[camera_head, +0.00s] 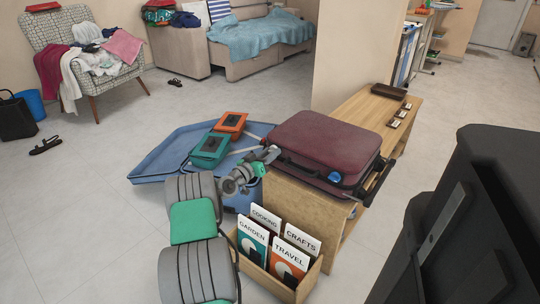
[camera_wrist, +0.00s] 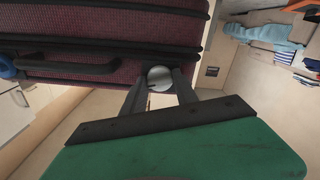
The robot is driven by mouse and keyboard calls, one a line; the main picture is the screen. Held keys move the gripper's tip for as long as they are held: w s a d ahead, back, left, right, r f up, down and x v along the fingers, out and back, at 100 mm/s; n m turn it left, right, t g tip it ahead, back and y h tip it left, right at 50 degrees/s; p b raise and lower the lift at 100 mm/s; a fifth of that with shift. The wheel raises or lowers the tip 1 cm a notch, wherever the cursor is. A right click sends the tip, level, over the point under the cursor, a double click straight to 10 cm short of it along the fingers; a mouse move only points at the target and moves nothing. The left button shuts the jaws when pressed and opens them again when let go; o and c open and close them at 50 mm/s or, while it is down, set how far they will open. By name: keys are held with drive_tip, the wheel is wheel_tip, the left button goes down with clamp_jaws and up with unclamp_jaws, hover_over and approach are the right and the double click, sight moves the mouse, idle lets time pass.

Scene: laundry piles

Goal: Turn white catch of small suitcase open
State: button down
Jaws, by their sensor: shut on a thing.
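The small suitcase (camera_head: 322,142) is maroon with black trim and lies flat and closed on the wooden bench. In the wrist view its front side (camera_wrist: 100,65) fills the upper left, with a black carry handle (camera_wrist: 85,68). The round white catch (camera_wrist: 160,78) sits near the right end of that side, between my finger tips. My gripper (camera_wrist: 161,82) is shut on the catch. In the head view my gripper (camera_head: 270,153) meets the suitcase's left front corner, and the white catch is hidden there. A blue catch (camera_head: 334,177) shows at the other end of the side.
The wooden bench (camera_head: 345,220) carries the suitcase and a brown tray (camera_head: 388,91). A box of book cards (camera_head: 275,262) stands below. A blue open case (camera_head: 160,155) lies on the floor behind my arm. A large dark object (camera_head: 480,210) stands at right.

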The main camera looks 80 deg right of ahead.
drive_tip(key=n+p, duration=0.1)
drive_tip(key=n, duration=1.3)
drive_tip(key=shift+w, duration=0.1)
drive_tip(key=shift+n, duration=0.3)
drive_tip(key=c, duration=1.3)
unclamp_jaws()
drive_tip(key=shift+w, duration=0.1)
drive_tip(key=o, duration=0.4)
drive_tip(key=shift+c, duration=0.2)
drive_tip(key=shift+p, duration=0.3)
drive_tip(key=p+v, duration=0.2)
drive_tip(key=v, duration=0.5)
drive_tip(key=shift+a, duration=0.4)
